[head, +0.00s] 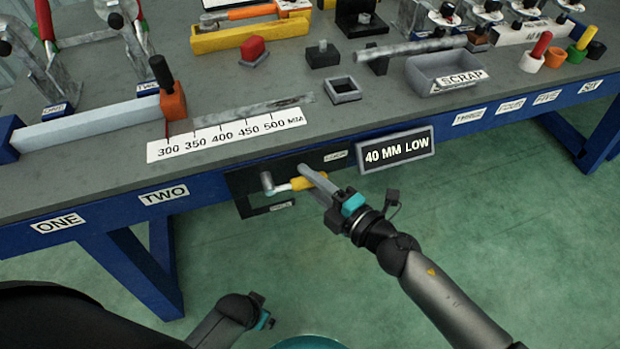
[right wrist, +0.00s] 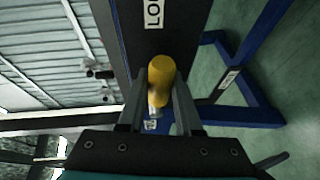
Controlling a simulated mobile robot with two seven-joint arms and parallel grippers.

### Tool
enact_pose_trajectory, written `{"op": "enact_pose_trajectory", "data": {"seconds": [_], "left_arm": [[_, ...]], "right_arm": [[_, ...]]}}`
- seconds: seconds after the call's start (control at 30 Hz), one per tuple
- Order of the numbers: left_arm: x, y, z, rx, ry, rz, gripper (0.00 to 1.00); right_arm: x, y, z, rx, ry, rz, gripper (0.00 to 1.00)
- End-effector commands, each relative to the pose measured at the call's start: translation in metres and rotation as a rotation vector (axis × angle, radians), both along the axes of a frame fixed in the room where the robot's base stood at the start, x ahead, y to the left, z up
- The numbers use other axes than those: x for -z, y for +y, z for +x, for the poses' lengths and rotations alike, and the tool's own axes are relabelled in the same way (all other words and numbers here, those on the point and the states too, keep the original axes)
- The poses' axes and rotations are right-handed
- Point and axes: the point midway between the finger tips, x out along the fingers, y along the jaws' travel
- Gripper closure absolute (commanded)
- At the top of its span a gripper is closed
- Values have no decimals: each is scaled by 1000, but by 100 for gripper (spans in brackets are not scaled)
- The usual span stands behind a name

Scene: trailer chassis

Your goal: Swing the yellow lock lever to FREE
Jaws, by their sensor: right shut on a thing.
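The yellow lock lever (head: 300,183) is on a dark panel (head: 243,189) on the front of the workbench. It lies about level, with its metal end toward the left and its yellow grip at the right. My right gripper (head: 312,178) is shut on the yellow grip. In the right wrist view the yellow lever (right wrist: 161,82) sits between both fingers of my right gripper (right wrist: 160,100). A small label at the panel's top right seems to begin with LOC; the lower label is too small to read. My left gripper (head: 264,318) is low at the bottom; its jaws are unclear.
A sign reading 40 MM LOW (head: 398,150) hangs on the bench front just right of the panel. The grey bench top (head: 360,115) holds a ruler strip (head: 230,135), a scrap tray (head: 447,75) and several fixtures. The green floor before the bench is clear.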

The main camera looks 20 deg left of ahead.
Motion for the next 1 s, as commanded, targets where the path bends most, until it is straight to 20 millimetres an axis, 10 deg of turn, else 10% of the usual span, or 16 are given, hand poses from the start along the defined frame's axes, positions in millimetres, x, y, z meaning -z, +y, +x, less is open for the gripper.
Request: {"op": "enact_pose_trajectory", "data": {"seconds": [0.17, 1.0], "left_arm": [[0, 0, 0, 0, 0, 0, 0], [0, 0, -1, 1, 1, -1, 0]], "right_arm": [[0, 0, 0, 0, 0, 0, 100], [0, 0, 0, 0, 1, -1, 100]]}}
